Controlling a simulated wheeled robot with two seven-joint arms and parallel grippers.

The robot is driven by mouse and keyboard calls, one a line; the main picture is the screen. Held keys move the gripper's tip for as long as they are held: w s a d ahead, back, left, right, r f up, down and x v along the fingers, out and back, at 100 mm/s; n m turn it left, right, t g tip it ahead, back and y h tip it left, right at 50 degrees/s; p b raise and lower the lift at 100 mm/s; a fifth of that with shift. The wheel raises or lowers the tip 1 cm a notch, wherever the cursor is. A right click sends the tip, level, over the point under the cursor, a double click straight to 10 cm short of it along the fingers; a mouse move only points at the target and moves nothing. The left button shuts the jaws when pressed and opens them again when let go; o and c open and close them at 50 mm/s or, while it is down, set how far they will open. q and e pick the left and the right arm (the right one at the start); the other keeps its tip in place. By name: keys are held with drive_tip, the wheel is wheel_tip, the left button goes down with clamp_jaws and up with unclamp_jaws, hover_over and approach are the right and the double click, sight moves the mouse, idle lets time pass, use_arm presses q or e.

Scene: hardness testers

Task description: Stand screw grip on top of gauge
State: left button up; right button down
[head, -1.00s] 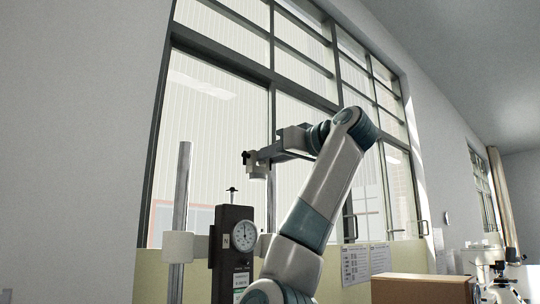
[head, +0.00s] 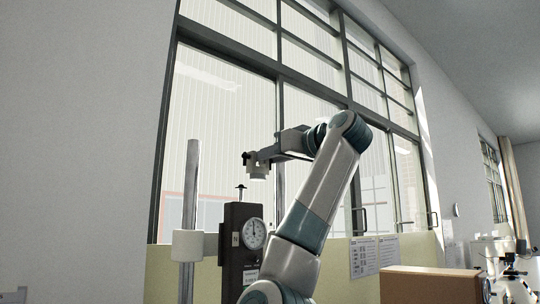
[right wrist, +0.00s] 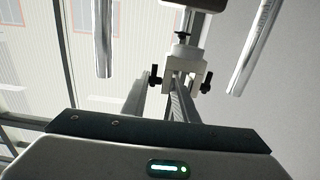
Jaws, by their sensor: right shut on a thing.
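The gauge (head: 237,255) is a dark upright box with a round white dial, and a thin threaded pin stands up from its top. My right gripper (head: 267,156) is shut on the screw grip (head: 258,172), a pale piece with black side knobs. It holds the screw grip upright in the air, above and a little right of the pin in the head view. In the right wrist view the screw grip (right wrist: 184,68) sits between my fingers (right wrist: 176,88), with a dark pin tip beyond it. My left gripper is not in view.
A metal post (head: 190,215) with a white clamp block (head: 187,245) stands left of the gauge, and another post rises behind it. A brown box (head: 430,286) and a microscope (head: 508,270) are at the lower right. A large window is behind.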

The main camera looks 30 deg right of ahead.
drive_tip(key=shift+w+a+f+p, duration=0.15)
drive_tip(key=shift+w+p, duration=0.5)
drive_tip(key=shift+w, duration=0.5)
drive_tip(key=shift+w+a+f+p, duration=0.15)
drive_tip(key=shift+w+p, duration=0.5)
drive_tip(key=shift+w, duration=0.5)
drive_tip(key=shift+w+a+f+p, duration=0.15)
drive_tip(key=shift+w+p, duration=0.5)
drive_tip(key=shift+w, duration=0.5)
drive_tip(key=shift+f, duration=0.1)
drive_tip(key=shift+s+b, duration=0.15)
drive_tip(key=shift+b, duration=0.4)
idle(0.6)
drive_tip(key=c, duration=1.3)
unclamp_jaws()
drive_tip(key=shift+c, duration=0.2)
